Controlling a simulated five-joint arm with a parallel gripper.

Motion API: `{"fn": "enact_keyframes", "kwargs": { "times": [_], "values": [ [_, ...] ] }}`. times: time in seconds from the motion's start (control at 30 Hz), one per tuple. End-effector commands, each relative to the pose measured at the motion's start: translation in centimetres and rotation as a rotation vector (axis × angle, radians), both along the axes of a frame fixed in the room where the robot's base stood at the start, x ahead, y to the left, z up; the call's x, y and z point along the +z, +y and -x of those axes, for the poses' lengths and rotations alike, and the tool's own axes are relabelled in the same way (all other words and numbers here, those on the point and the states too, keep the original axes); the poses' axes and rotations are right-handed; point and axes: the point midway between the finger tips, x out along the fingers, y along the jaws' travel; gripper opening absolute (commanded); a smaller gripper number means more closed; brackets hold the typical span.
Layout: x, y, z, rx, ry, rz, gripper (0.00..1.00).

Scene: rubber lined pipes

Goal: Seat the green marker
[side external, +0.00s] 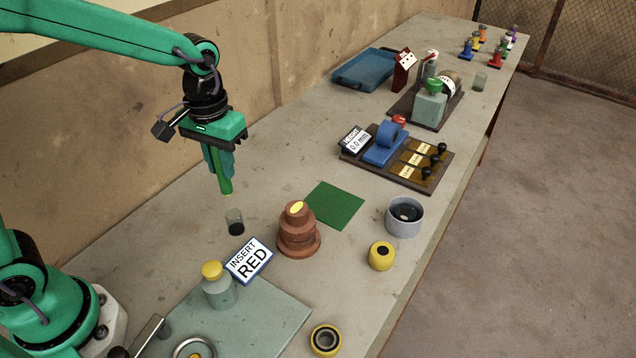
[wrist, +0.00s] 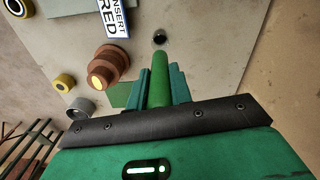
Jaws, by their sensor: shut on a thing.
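My gripper (side external: 217,160) is shut on the green marker (side external: 224,186), a slim green rod that points down between the fingers. The marker's lower end is above the bench in the side view, up and slightly left of a small clear cup with a dark inside (side external: 235,224). In the wrist view the marker (wrist: 159,78) stands between the two green fingers (wrist: 160,90), and its tip points toward the dark round opening of the cup (wrist: 159,39). The marker and cup appear apart. The marker's upper part is hidden by the fingers.
A stacked brown piece with a yellow top (side external: 298,236) and an "INSERT RED" sign (side external: 249,261) stand right of the cup. A green mat (side external: 335,205) lies behind. A grey ring (side external: 404,217) and a yellow ring (side external: 381,256) sit farther right. The bench left of the cup is clear.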

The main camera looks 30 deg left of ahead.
Motion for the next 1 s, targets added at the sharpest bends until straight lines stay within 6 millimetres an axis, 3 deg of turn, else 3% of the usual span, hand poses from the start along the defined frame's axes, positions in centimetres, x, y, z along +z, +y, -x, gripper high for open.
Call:
{"fn": "enact_keyframes", "kwargs": {
  "times": [0.5, 1.0],
  "values": [
    [-3.5, 0.0, 0.0, 0.0, 0.002, -0.001, 0.0],
    [-4.3, 0.0, 0.0, 0.0, 0.0, 0.0, 0.0]
  ]
}}
